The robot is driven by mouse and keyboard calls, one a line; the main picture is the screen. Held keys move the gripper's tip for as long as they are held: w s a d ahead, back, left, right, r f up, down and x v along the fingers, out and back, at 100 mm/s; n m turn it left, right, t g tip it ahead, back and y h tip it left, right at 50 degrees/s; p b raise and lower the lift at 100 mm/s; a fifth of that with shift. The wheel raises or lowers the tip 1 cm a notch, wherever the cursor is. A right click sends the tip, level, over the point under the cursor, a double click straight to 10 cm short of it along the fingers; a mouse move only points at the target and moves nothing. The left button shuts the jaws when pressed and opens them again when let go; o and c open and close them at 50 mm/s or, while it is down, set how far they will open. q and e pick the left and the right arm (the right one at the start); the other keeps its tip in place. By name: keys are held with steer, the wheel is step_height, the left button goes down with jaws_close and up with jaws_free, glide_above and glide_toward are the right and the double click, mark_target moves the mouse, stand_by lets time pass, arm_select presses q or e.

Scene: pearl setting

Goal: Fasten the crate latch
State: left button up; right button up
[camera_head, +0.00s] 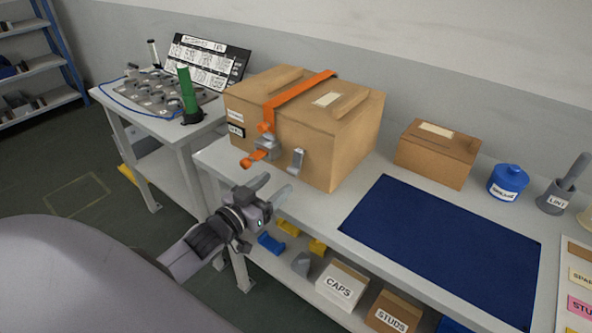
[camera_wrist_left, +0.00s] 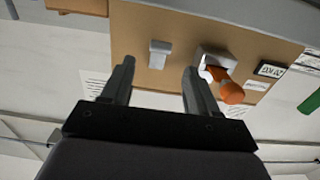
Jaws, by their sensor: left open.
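The brown crate (camera_head: 350,135) stands on the bench with an orange strap (camera_head: 300,92) over its top. On its near face is a grey latch (camera_head: 266,143) with an orange handle (camera_head: 252,160) sticking outward. A small grey catch plate (camera_head: 297,160) sits beside the latch, to its right. My left gripper (camera_head: 274,185) is open and empty, just in front of and below the latch and catch. In the left wrist view, the catch (camera_wrist_left: 160,48) shows beyond the gap between the fingers (camera_wrist_left: 158,68), and the orange handle (camera_wrist_left: 231,92) is right of the right finger. My right gripper is not in view.
A blue mat (camera_head: 440,245) covers the bench to the right. Behind it are a smaller box (camera_head: 437,158) and a blue jar (camera_head: 507,182). A green cylinder (camera_head: 187,90) stands on the left table. Boxes of caps (camera_head: 340,285) and studs (camera_head: 392,312) sit on the lower shelf.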

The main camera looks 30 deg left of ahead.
mark_target(292, 173)
arm_select(q)
steer(key=shift+w+d, duration=0.15)
steer(key=shift+w, duration=1.45)
steer(key=shift+w+d, duration=0.15)
steer(key=shift+w, duration=1.45)
steer(key=c, duration=1.1)
steer(key=shift+o, duration=0.2)
steer(key=shift+f+b, duration=0.25)
steer(key=shift+b, duration=0.2)
steer(key=t+b, duration=0.1)
steer(key=b, duration=0.1)
steer(key=t+b, duration=0.1)
steer(key=b, duration=0.1)
steer(key=shift+w+f, duration=0.4)
steer(key=shift+b, duration=0.7)
steer(key=shift+w+t+b, duration=0.15)
steer(key=shift+t+b, duration=0.25)
steer(key=shift+r+h, duration=0.2)
steer(key=shift+h, duration=0.1)
